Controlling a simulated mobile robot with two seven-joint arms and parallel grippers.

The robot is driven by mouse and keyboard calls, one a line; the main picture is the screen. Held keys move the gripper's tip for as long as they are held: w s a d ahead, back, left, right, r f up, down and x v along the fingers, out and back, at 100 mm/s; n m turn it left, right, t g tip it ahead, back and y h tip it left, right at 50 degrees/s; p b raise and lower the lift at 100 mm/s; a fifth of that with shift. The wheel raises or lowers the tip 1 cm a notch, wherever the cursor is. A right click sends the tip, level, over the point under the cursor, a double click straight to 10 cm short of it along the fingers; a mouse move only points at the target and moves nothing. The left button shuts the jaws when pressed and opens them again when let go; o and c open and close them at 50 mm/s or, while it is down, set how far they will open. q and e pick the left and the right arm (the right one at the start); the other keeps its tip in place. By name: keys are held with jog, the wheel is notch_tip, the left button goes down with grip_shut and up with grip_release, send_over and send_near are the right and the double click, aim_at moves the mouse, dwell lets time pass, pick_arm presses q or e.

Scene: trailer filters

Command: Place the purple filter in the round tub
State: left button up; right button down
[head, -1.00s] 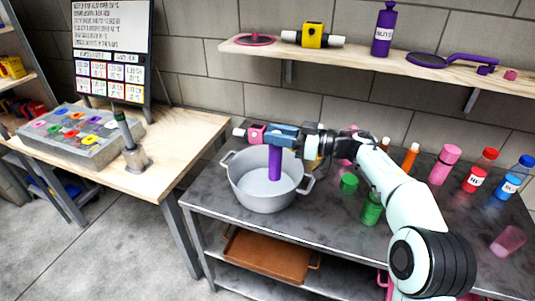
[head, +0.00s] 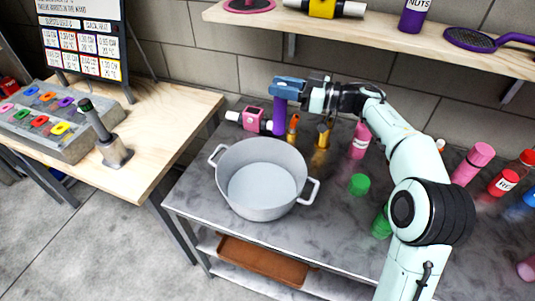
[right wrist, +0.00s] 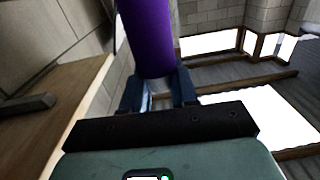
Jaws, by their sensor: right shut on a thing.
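The purple filter (head: 279,118), a plain upright cylinder, hangs from my right gripper (head: 288,88). The blue fingers of the gripper are shut on its upper part. In the right wrist view the purple filter (right wrist: 150,38) sits between the fingers. The round tub (head: 262,180) is a grey two-handled pot on the dark metal table, and the part of its inside that shows is empty. In the head view the filter appears above and behind the tub's far rim, outside its opening; its exact height is hard to tell. My left gripper is not in view.
A wooden shelf (head: 400,45) runs above. A wooden table (head: 165,135) is at left.

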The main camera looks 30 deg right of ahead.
aim_at(281, 126)
notch_tip(281, 126, down, 12)
jog(key=b, duration=0.2)
jog(key=shift+s+f+b, duration=0.1)
jog(key=shift+f+b, duration=0.15)
jog(key=shift+b, duration=0.15)
notch_tip(281, 126, down, 7)
jog(key=b, duration=0.1)
jog(key=shift+f, duration=0.15)
jog(key=c, duration=0.9)
grip_release()
jog(key=shift+o, duration=0.2)
jog(key=v, duration=1.2)
